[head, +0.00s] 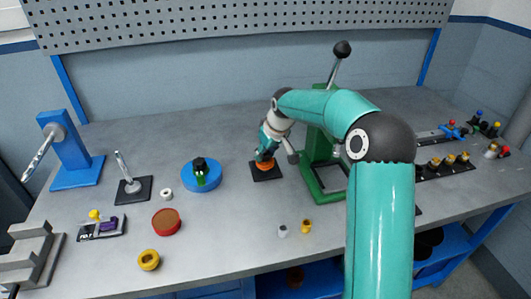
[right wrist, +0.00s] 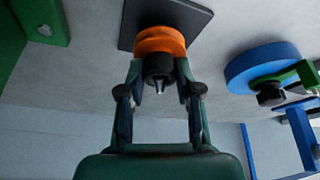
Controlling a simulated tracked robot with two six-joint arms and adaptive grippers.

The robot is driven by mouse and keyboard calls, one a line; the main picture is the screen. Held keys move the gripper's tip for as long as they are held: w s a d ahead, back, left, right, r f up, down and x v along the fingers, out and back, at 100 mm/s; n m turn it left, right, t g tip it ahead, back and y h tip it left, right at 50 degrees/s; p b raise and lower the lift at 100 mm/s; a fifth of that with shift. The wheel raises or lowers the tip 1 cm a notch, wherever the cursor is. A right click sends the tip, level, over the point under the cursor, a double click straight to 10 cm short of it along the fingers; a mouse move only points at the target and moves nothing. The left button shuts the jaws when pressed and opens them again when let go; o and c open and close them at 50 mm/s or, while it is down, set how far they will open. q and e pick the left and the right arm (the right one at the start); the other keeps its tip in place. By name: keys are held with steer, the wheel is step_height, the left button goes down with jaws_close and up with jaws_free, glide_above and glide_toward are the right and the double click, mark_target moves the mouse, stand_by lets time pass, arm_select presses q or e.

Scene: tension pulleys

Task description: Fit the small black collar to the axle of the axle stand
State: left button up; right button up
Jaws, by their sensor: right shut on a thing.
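The axle stand has a dark square base plate (head: 258,175), with an orange pulley (right wrist: 160,41) on it. In the right wrist view the small black collar (right wrist: 158,64) is between my right gripper's fingertips (right wrist: 159,80), right against the orange pulley. A grey axle tip (right wrist: 159,87) shows at the collar's middle, so the collar appears to be around the axle. How far it is seated I cannot tell. My right gripper is also in the head view (head: 266,155), shut on the collar, its fingers pointing down at the stand. My left gripper is not in view.
A green press frame (head: 318,185) stands close right of the stand. A blue disc (head: 190,186) bearing a black and green piece lies to the left. A red disc (head: 166,221), yellow ring (head: 148,260) and small cylinders (head: 306,226) lie nearer. Open table lies in front of the stand.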

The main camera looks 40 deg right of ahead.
steer(key=shift+s+a+f, duration=0.15)
steer(key=shift+f, duration=0.2)
steer(key=o, duration=0.9)
steer(key=shift+c, duration=0.2)
steer(key=shift+o, duration=1.4)
steer(key=shift+r, duration=0.2)
steer(key=shift+r, duration=0.2)
steer(key=v, duration=1.1)
steer(key=shift+r, duration=0.15)
